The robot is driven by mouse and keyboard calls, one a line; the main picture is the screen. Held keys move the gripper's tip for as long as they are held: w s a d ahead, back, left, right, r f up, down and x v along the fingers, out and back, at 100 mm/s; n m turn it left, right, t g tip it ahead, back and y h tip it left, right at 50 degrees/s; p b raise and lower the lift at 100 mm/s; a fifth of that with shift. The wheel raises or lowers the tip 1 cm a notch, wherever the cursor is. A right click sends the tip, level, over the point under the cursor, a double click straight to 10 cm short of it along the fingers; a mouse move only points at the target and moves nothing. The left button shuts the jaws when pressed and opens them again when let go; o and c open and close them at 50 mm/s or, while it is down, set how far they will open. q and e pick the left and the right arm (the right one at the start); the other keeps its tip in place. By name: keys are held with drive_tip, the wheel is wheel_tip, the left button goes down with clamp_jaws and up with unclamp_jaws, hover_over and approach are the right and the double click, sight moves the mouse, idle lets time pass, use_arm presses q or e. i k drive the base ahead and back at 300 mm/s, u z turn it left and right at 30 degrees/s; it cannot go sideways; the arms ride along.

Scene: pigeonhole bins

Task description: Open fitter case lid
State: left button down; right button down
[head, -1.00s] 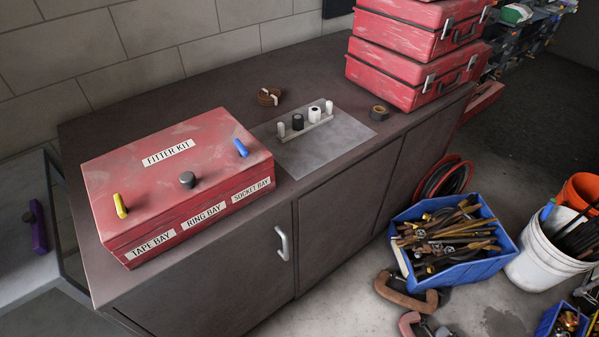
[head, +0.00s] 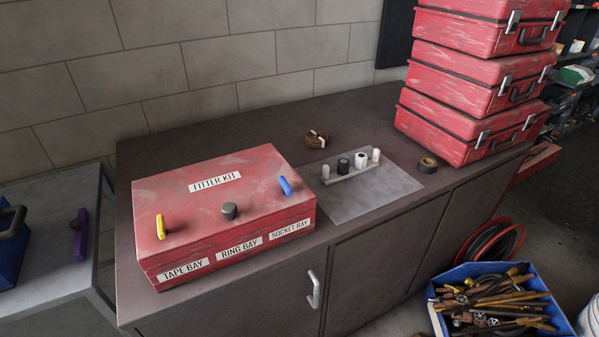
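The fitter case (head: 222,208) is a red, scuffed box on the left part of the dark workbench. Its lid is down, with a "FITTER KIT" label on top. The lid carries a yellow handle (head: 160,226) at the left, a dark round knob (head: 229,211) near the front middle and a blue handle (head: 285,186) at the right. The front face is labelled tape bay, ring bay and socket bay. Neither of my grippers is in view.
A grey mat (head: 372,197) with a small rack of sockets and rolls lies right of the case. A brown coil (head: 316,138) and a tape roll (head: 427,165) lie nearby. Stacked red cases (head: 470,90) stand at the right. A blue bin (head: 497,302) of tools is on the floor.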

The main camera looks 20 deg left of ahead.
sight(203, 205)
drive_tip(key=u, duration=0.95)
drive_tip(key=k, duration=0.55)
drive_tip(key=u, duration=0.6)
drive_tip(key=i, duration=0.55)
drive_tip(key=u, duration=0.05)
